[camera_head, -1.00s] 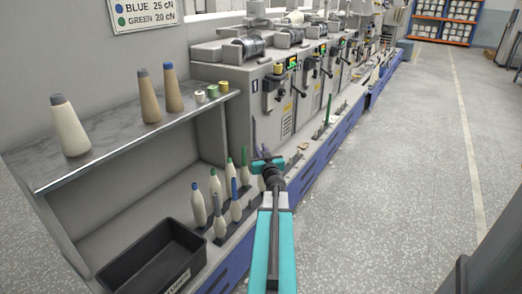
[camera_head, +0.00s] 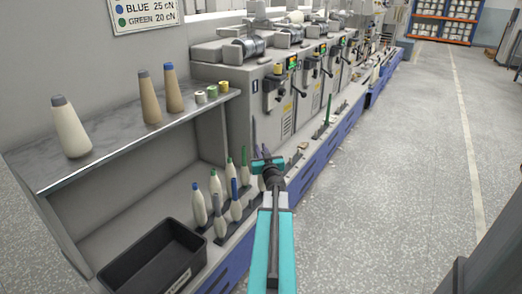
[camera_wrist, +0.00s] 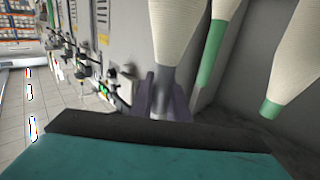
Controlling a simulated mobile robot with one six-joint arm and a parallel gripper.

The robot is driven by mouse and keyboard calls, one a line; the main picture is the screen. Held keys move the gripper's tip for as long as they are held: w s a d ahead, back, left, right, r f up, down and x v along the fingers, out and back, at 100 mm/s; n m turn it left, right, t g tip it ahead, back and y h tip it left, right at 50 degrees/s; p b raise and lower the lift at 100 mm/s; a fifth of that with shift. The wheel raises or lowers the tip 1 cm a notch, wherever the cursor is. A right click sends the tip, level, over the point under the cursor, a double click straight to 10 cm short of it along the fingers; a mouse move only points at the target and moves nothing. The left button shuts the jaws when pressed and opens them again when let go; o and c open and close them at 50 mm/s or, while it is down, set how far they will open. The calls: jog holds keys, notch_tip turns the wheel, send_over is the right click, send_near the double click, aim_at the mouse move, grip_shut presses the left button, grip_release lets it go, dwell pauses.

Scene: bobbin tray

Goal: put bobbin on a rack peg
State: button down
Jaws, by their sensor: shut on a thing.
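My gripper (camera_head: 263,156) is at the far end of the bobbin row in the head view. In the wrist view its purple-grey jaws (camera_wrist: 163,100) are closed around the grey lower end of a cream bobbin (camera_wrist: 178,30). The held bobbin is mostly hidden behind my gripper in the head view. Two green-ended cream bobbins show close by on the right of the wrist view, a nearer one (camera_wrist: 297,50) and another (camera_wrist: 212,50). In the head view, several cream bobbins with blue, green and grey tips (camera_head: 198,205) stand upright in rows. The individual rack pegs are hard to make out.
A black bin (camera_head: 150,262) stands at the near left. A shelf (camera_head: 110,147) above carries tall cones and small spools. Grey machines (camera_head: 268,105) line the back along a blue-fronted bench (camera_head: 318,152). The floor (camera_head: 400,180) on the right is clear.

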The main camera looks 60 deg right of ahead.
jog(key=shift+f+b, duration=0.4)
jog(key=shift+f, duration=0.25)
dwell(0.4)
jog(key=c, duration=2)
grip_release()
jog(key=p+v, duration=0.6)
jog(key=v, duration=0.5)
jog(key=shift+r, duration=0.1)
